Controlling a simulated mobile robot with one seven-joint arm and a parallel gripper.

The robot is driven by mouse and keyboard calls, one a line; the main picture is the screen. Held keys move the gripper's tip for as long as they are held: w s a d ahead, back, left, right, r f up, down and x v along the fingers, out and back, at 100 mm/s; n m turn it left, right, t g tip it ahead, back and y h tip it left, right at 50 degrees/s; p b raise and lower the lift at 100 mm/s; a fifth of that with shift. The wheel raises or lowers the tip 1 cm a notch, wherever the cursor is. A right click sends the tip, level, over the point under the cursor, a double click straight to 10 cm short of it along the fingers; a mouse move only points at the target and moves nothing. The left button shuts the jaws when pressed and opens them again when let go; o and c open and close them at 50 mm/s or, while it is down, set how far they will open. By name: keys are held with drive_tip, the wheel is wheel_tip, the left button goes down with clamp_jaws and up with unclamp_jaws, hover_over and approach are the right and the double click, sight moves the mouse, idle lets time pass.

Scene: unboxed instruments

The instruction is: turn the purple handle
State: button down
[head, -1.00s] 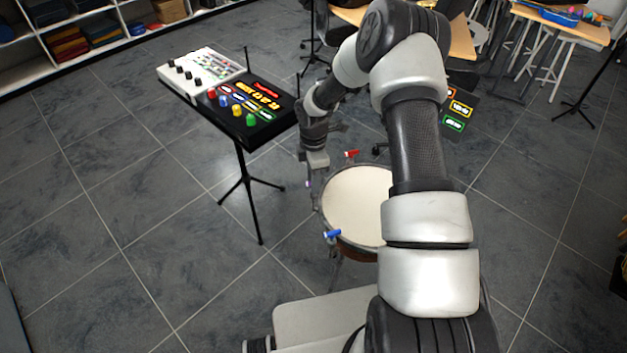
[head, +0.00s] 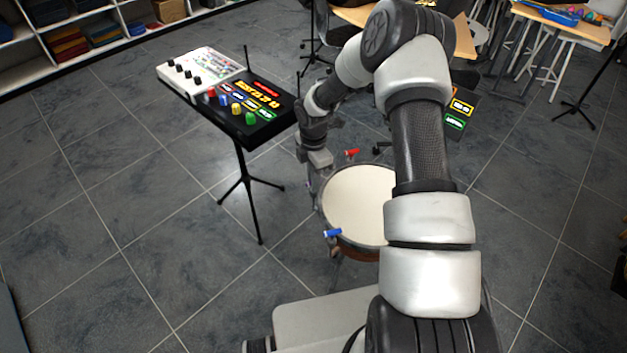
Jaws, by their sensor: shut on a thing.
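The drum (head: 358,200) stands in the middle with a pale skin and a dark rim; my arm covers its right side. A red handle (head: 352,153) is at its far rim and a blue handle (head: 333,233) at its near left rim. My gripper (head: 311,183) is down at the drum's left rim, between these two. It is shut on the purple handle (head: 309,186), of which only a tiny bit shows; the fingers hide the rest. The handle's exact angle cannot be told.
A stand left of the drum holds a white mixer (head: 200,72) and a black panel (head: 250,112) with coloured knobs and a lit display, close to my wrist. Another lit panel (head: 458,108) is behind my arm. Floor at left is clear.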

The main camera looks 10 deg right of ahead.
drive_tip(key=c, duration=1.9)
unclamp_jaws()
drive_tip(key=shift+r, duration=0.1)
wheel_tip(320, 180, up, 17)
drive_tip(key=shift+r, duration=0.15)
